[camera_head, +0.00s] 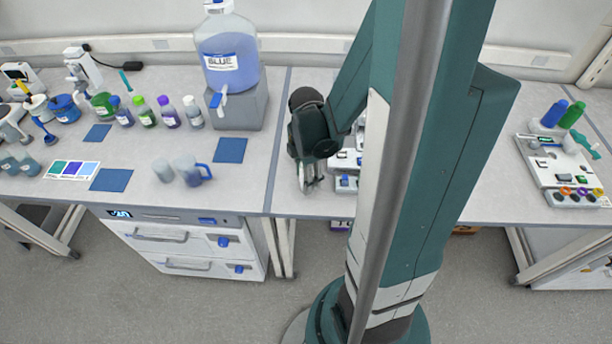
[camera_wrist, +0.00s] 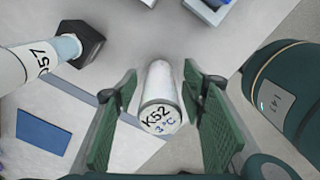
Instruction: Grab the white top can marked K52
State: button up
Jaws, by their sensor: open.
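The white top can marked K52 (camera_wrist: 159,98) is near the middle of the wrist view, its labelled end facing the camera. The label reads K52 with "3 °C" under it. My gripper (camera_wrist: 160,76) is open, with one green ribbed finger on each side of the can. A narrow gap shows at each side; whether a finger touches it is hard to tell. In the head view my gripper (camera_head: 312,182) hangs over the front part of the bench, left of my arm. I cannot make out the K52 can there.
Blue mats (camera_head: 230,150), a cup with a blue handle (camera_head: 188,172) and a large blue-liquid jug (camera_head: 228,55) stand left of my gripper. White equipment is partly hidden behind my arm.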

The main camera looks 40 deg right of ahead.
jog(key=c, duration=1)
jog(key=shift+c, duration=0.2)
jog(key=shift+r, duration=0.15)
jog(key=shift+r+p, duration=0.6)
jog(key=shift+r, duration=4.2)
